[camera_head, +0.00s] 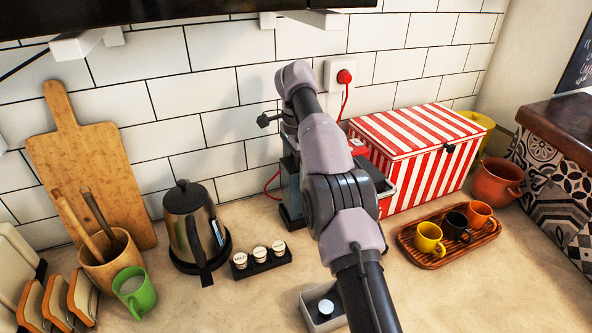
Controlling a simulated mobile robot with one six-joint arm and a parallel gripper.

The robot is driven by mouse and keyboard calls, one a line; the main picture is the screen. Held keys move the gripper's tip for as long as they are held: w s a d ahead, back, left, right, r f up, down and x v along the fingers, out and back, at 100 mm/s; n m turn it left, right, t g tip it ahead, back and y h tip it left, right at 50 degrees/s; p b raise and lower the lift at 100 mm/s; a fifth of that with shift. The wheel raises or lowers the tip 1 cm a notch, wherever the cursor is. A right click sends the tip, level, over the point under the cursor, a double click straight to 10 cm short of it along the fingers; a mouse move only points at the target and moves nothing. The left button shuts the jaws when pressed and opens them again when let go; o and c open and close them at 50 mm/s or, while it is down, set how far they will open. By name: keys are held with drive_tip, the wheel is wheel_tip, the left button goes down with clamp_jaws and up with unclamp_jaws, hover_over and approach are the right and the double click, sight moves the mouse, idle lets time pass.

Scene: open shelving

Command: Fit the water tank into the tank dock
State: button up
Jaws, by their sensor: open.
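A grey-and-black machine (288,193) stands against the tiled wall, mostly hidden behind my arm. Its dark left edge and base show, and a small red part (358,147) shows to the right of the arm. I cannot make out the tank dock on it. I cannot identify the water tank for sure. A small pale box (312,314) with a dark inside and a light round knob is partly hidden by my arm at the front. My arm reaches from the bottom up toward the machine. My gripper is hidden behind the arm.
A kettle (186,215) and a rack of small jars (262,260) stand left of the arm. A red-striped box (412,165) is close on the right, with a wooden tray (430,260) of cups before it. A shelf overhangs above. The front-right counter is clear.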

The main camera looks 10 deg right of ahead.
wheel_tip(320, 180, up, 8)
drive_tip(key=p, duration=0.8)
drive_tip(key=shift+f, duration=0.25)
